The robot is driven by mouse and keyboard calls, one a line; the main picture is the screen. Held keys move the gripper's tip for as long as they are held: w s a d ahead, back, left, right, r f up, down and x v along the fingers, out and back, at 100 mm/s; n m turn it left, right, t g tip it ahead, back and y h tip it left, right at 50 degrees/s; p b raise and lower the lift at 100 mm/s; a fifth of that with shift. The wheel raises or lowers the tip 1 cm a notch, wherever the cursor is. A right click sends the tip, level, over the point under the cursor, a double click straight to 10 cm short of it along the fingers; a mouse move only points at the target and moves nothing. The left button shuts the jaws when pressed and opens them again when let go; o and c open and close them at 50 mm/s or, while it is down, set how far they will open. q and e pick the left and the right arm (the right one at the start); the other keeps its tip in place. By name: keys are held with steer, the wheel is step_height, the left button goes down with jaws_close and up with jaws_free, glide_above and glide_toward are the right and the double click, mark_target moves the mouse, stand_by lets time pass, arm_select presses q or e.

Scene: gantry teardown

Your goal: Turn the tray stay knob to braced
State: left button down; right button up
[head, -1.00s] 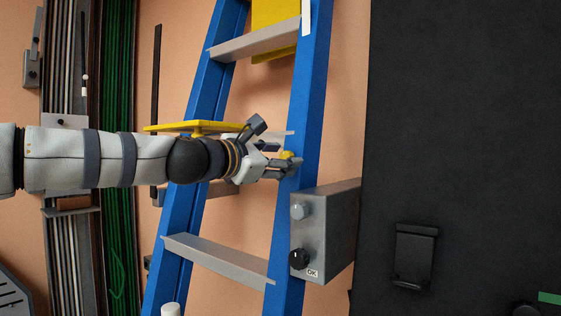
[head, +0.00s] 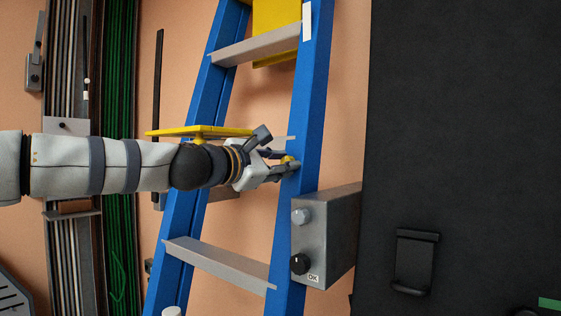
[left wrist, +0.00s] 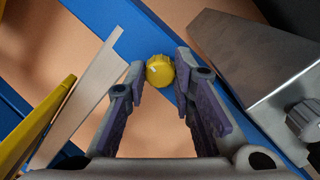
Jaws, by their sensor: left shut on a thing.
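The tray stay knob is a small yellow knob (head: 288,160) on the right blue rail (head: 309,110) of the ladder. In the left wrist view the round yellow knob (left wrist: 160,71) sits between the fingertips. My left gripper (head: 284,166) reaches in from the left and is shut on the knob; its fingertips (left wrist: 159,76) lie on either side of it. The yellow tray (head: 190,131) lies flat above my forearm, and its edge shows at the left in the wrist view. The knob's marking cannot be read. My right gripper is not in view.
A grey metal box (head: 335,235) with a light knob, a black knob and an OK label is on the rail just below my gripper. Ladder rungs (head: 225,262) lie above and below my arm. A large dark panel (head: 460,130) fills the right.

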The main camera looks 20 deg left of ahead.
arm_select(q)
steer(key=shift+m+p, duration=1.35)
steer(key=shift+m, duration=6.75)
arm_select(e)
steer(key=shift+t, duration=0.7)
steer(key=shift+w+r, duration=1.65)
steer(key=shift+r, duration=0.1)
arm_select(q)
steer(key=c, duration=1.4)
jaws_free()
steer(key=shift+f, duration=0.1)
steer(key=shift+o, duration=0.2)
